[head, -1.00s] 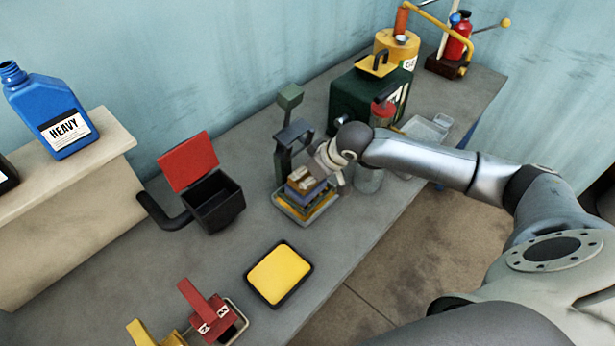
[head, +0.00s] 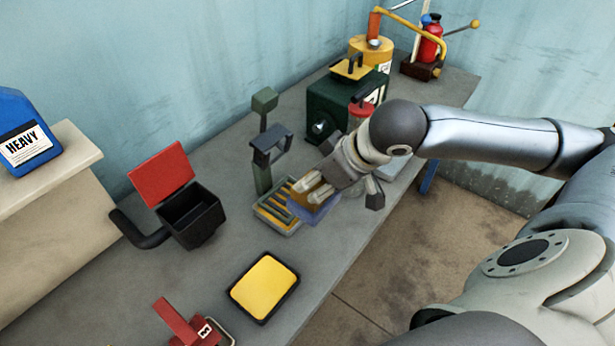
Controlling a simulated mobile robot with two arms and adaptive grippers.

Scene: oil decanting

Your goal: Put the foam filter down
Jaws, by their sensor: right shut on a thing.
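My right gripper (head: 312,190) is shut on the foam filter (head: 312,213), a small block with a blue lower part; the fingers cover much of its top. The block is in front of the right edge of a shallow tray with yellow slats (head: 276,222); the gap between them is hard to judge. That tray stands at the foot of a dark green post with a bracket (head: 264,150). My left gripper is not in view.
A yellow pad in a black tray (head: 263,287) lies nearer the front. A black bin with a raised red lid (head: 192,213) stands left. A dark green box (head: 327,115) and red-topped jar (head: 362,112) stand behind my gripper. Bare bench lies between bin and pad.

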